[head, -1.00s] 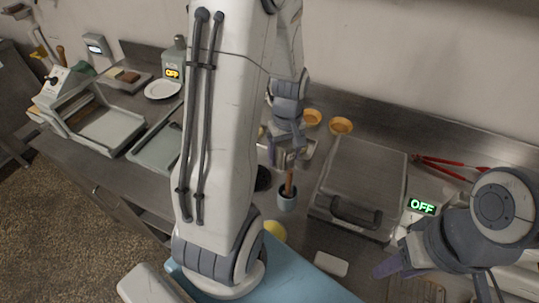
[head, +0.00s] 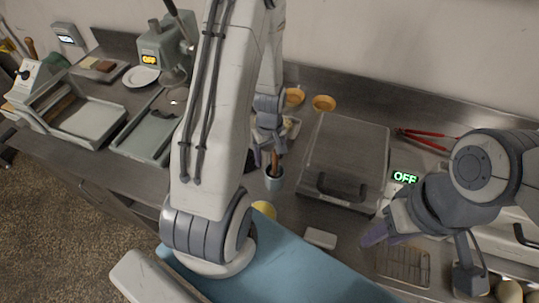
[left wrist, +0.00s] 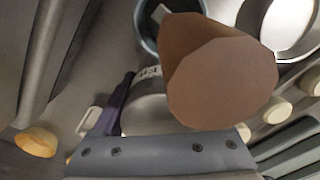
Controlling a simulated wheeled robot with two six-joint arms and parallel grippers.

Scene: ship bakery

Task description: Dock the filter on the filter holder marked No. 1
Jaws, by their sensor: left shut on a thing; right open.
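The filter's thick brown handle (left wrist: 222,80) points toward the camera in the left wrist view. A grey body with a pale lettered band (left wrist: 150,100) shows below it, partly covered. My left gripper (head: 262,150) is shut on the filter; a purple finger shows at its left. In the head view the brown handle (head: 275,160) overlaps a small blue-grey cup (head: 273,182), and the gripper hides most of the filter. My right gripper (head: 385,228) is open and empty above the counter at the right. I cannot make out a holder marked No. 1.
A flat lidded grill (head: 345,150) stands right of the cup, red tongs (head: 425,140) beyond it. A lever machine (head: 165,48) with an OFF display, a white plate (head: 143,77) and trays (head: 95,118) are at left. A wire rack (head: 405,265) lies at lower right.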

